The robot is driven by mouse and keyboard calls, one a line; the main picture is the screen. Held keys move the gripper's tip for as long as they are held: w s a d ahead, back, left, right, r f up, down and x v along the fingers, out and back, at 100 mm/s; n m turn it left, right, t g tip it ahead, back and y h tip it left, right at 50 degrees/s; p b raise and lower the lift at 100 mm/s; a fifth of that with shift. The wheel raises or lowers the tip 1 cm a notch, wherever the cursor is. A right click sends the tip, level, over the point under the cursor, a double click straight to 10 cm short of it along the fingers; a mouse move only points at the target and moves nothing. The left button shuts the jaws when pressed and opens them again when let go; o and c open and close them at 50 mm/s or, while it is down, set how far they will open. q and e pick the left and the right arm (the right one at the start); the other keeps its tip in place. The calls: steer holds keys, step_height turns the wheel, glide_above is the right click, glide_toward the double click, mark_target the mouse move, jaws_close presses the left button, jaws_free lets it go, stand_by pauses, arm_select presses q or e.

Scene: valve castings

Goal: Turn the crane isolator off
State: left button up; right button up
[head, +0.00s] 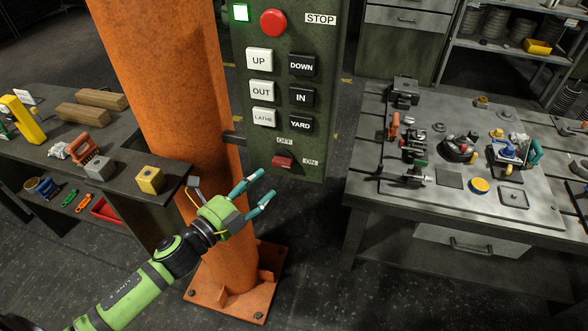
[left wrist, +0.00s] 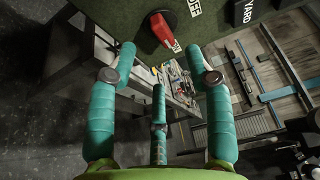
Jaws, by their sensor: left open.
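The crane isolator is a small red switch (head: 283,161) low on the green control panel (head: 310,180), with an OFF label (head: 285,141) above it and an ON label (head: 311,161) to its right. In the left wrist view its red handle (left wrist: 163,28) slants towards a white label that is mostly hidden. My left gripper (head: 262,186) is open and empty, just below and left of the switch, apart from it. Its teal fingers (left wrist: 160,62) spread below the handle in the wrist view. My right gripper is not in view.
Above the isolator are a red STOP button (head: 273,22), a lit green lamp (head: 240,12) and several white and black push buttons. An orange column (head: 165,80) stands left of the panel. A workbench with castings (head: 450,200) stands right, a shelf (head: 60,140) left.

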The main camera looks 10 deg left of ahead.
mark_target(279, 166)
arm_select(q)
steer(key=shift+w+d+r+p, duration=0.1)
steer(key=shift+w+p, duration=0.15)
steer(key=shift+w, duration=0.3)
steer(key=shift+w+d+r+p, duration=0.1)
steer(key=shift+w+p, duration=0.1)
steer(key=shift+w, duration=0.3)
steer(key=p+x, duration=0.1)
steer(key=x, duration=0.2)
steer(key=shift+w+d, duration=0.25)
steer(key=shift+d, duration=0.05)
steer(key=shift+w+d+f, duration=0.2)
steer(key=shift+w, duration=0.35)
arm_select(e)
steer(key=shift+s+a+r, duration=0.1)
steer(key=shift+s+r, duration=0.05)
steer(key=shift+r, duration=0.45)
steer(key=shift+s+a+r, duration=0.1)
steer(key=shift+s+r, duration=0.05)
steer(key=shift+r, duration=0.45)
arm_select(q)
jaws_close()
